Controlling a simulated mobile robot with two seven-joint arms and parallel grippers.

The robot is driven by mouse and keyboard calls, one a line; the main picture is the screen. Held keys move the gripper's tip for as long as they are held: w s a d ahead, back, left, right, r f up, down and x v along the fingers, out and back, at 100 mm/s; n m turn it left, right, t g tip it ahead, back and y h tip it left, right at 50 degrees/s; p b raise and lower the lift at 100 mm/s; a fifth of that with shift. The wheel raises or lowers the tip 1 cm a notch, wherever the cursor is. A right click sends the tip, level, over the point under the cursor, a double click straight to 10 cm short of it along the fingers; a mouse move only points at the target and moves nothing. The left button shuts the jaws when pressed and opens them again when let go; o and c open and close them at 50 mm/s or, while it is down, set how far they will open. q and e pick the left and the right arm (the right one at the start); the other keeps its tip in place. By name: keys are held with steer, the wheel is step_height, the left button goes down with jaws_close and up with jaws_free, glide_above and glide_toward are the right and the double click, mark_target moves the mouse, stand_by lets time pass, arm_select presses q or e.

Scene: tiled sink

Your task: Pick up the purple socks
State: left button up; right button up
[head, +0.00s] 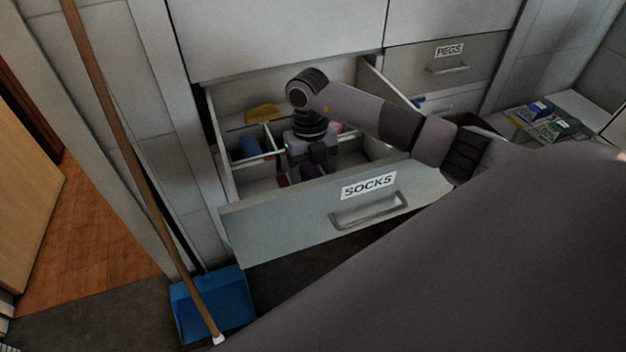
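The drawer labelled SOCKS (285,222) is pulled open, with thin dividers splitting its inside into compartments. My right gripper (307,174) points down into the drawer, just behind its front panel. A small purple patch, seemingly the purple socks (308,171), shows between its fingers, mostly hidden by the gripper and the drawer front. I cannot tell whether the fingers grip it or only stand around it. My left gripper is not in view.
Blue (249,147), yellow (262,114) and red (283,181) items lie in the drawer. A PEGS drawer (446,67) is at the upper right. A wooden pole (120,130) leans at left by a blue dustpan (215,303). Boxes (555,125) sit at right.

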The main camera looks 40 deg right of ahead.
steer(key=c, duration=0.6)
steer(key=shift+r, duration=0.15)
steer(key=shift+c, duration=0.2)
